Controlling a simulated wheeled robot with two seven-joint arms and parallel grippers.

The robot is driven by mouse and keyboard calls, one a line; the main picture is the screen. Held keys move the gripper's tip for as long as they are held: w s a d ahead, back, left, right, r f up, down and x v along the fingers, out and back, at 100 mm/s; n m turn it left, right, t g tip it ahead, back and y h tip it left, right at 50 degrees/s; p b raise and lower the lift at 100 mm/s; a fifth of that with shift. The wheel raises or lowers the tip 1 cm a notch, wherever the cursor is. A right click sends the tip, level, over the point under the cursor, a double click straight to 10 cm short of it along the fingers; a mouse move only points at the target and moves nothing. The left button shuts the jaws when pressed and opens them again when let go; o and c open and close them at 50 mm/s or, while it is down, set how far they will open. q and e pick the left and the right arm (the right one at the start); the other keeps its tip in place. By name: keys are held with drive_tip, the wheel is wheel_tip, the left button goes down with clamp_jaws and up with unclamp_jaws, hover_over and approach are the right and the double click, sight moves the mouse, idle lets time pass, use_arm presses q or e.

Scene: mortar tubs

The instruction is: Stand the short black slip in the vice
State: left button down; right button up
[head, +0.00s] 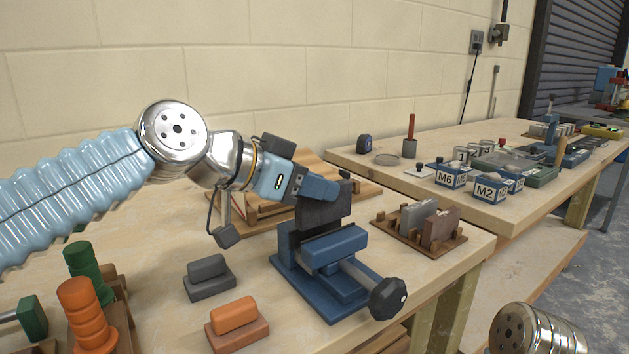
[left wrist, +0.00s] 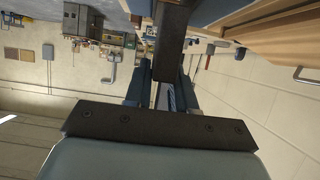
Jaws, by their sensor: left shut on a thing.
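The short black slip (head: 324,210) is a dark, flat piece held by my left gripper (head: 318,189), which is shut on it from above. The slip is over the jaws of the blue vice (head: 335,245), roughly upright. Its lower edge is close to the jaws, and I cannot tell whether it sits between them or just above. The vice's black handle knob (head: 388,298) faces the bench front. In the left wrist view, dark parts block much of the middle, and I cannot tell the slip's seat there. My right gripper is out of view.
A wooden rack (head: 455,246) with grey and brown slips stands right of the vice. A grey block (head: 208,287) and an orange block (head: 236,332) lie to its left. Green and orange handled tools stand far left. A second bench holds labelled boxes (head: 450,176).

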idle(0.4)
use_arm(q)
drive_tip(key=shift+a, duration=0.15)
drive_tip(key=shift+s+f, duration=0.1)
drive_tip(key=shift+f+b, duration=1)
drive_tip(key=shift+b, duration=0.25)
drive_tip(key=shift+f, duration=0.15)
